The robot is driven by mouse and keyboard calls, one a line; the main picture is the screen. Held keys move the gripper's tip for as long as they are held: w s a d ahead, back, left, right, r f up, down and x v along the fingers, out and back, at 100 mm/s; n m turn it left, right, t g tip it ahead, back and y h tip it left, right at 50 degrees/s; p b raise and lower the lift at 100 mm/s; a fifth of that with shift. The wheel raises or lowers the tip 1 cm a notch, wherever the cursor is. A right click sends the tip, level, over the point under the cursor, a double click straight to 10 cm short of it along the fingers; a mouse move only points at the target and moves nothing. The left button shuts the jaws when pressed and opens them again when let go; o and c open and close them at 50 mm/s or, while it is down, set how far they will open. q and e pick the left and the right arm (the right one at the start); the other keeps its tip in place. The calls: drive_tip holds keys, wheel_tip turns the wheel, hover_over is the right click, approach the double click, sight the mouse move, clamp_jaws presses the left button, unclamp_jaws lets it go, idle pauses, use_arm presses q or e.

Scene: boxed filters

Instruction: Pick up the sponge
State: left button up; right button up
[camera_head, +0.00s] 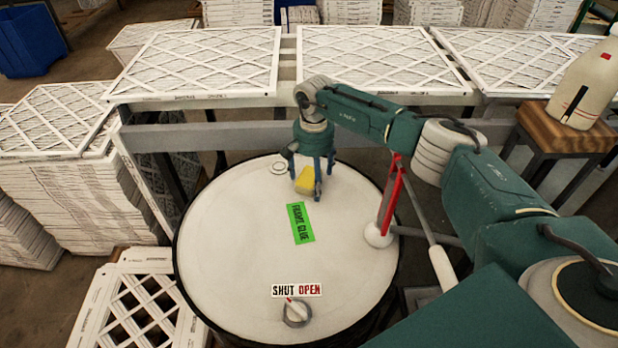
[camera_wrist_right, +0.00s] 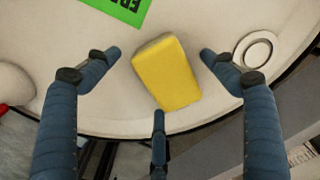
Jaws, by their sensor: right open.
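A yellow sponge (camera_head: 304,180) lies on the pale round drum top (camera_head: 240,250), near its far edge. My right gripper (camera_head: 306,185) is over the sponge, pointing down. In the right wrist view the sponge (camera_wrist_right: 167,72) sits between the spread blue fingers of the right gripper (camera_wrist_right: 160,75). Two fingertips stand apart from it on either side, and a third finger is just below it. The gripper is open, with gaps at both sides of the sponge. My left gripper is not in view.
A green label (camera_head: 300,223) and a knob (camera_head: 297,313) marked SHUT OPEN are on the drum top. A red and white lever (camera_head: 384,215) stands at its right. White filters (camera_head: 200,62) line the back. A bottle (camera_head: 586,85) stands on a wooden stool (camera_head: 566,130).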

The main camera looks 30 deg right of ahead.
drive_tip(key=c, duration=1.1)
